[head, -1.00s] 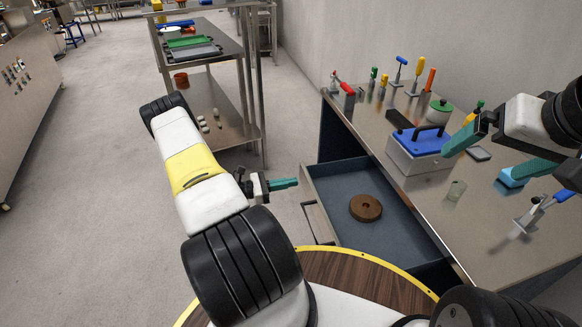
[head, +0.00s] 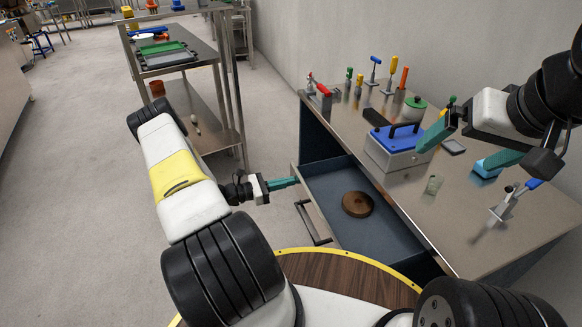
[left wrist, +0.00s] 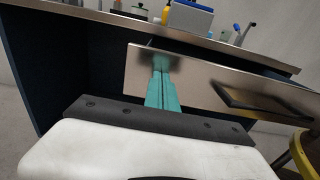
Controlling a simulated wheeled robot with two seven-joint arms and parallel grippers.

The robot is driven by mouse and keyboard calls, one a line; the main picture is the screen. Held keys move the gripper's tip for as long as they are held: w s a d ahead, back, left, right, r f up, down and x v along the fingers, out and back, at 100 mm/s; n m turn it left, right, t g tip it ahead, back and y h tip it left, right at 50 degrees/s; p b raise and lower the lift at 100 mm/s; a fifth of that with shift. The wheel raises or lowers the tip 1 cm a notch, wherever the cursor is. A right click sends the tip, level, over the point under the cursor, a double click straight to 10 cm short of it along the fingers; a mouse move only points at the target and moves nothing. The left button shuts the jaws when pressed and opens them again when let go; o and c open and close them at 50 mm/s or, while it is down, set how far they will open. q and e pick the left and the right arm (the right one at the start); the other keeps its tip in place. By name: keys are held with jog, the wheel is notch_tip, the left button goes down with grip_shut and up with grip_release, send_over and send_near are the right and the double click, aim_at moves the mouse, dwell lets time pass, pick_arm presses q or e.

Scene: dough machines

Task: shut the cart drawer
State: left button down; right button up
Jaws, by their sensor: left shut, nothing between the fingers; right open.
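The cart drawer (head: 335,222) is pulled out from under the steel cart top, and a brown ring-shaped thing (head: 358,204) lies in it. Its front panel (left wrist: 204,84) and dark bar handle (left wrist: 262,101) show in the left wrist view. My left gripper (head: 296,181) is shut and empty, its teal fingertips at the far end of the drawer front. In the left wrist view the fingertips (left wrist: 161,64) overlap the outer face of the panel; I cannot tell if they touch. My right gripper (head: 467,147) is open above the cart top.
The cart top (head: 470,228) carries a grey box with a blue lid (head: 398,147), a green-lidded pot (head: 414,108) and several upright tools. A shelf rack (head: 185,65) stands at the back left. The floor (head: 75,170) on the left is clear.

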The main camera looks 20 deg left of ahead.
aim_at(310, 184)
pick_arm(q)
jog(key=x, duration=2.2)
jog(key=shift+w+d, duration=0.2)
jog(key=shift+d, duration=0.1)
jog(key=shift+s+a+f, duration=0.1)
jog(key=shift+s+a, duration=0.2)
jog(key=shift+a, duration=0.15)
jog(key=v, duration=1.3)
